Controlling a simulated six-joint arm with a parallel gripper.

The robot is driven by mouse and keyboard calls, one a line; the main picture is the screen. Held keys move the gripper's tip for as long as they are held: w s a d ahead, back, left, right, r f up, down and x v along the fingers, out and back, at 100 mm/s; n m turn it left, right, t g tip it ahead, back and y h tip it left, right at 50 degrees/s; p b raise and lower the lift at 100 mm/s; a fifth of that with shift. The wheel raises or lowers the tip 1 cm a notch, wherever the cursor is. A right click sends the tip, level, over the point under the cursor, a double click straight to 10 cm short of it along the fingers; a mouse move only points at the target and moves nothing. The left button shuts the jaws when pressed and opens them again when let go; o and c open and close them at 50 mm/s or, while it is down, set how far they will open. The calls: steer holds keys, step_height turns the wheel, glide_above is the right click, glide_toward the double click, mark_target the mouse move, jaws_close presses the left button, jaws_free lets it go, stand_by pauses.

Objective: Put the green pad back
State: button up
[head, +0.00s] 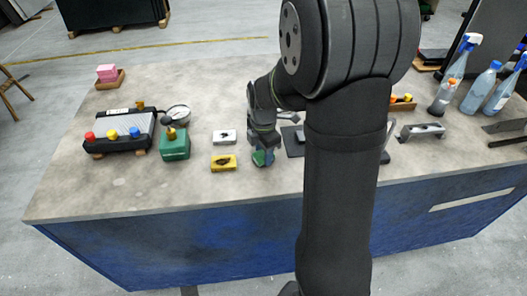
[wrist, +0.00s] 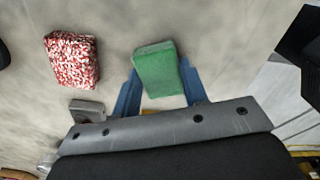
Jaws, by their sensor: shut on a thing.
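The green pad (wrist: 158,70) is a small green block between the two blue fingers of my gripper (wrist: 160,78) in the wrist view. My gripper is shut on it. In the head view my gripper (head: 263,156) points down over the front middle of the table, right of the yellow plate. A bit of the green pad (head: 259,158) shows at its fingertips. I cannot tell whether the pad touches the table. No empty place for the pad is clearly visible.
A red-and-white speckled block (wrist: 72,58) lies left of the pad in the wrist view. The front left is clear.

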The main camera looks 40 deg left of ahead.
steer(key=shift+f, duration=0.2)
steer(key=o, duration=1)
steer(key=shift+c, duration=0.2)
steer(key=shift+r, duration=0.15)
step_height(320, 180, up, 12)
step_height(320, 180, down, 12)
steer(key=shift+f, duration=0.2)
steer(key=shift+r, duration=2.15)
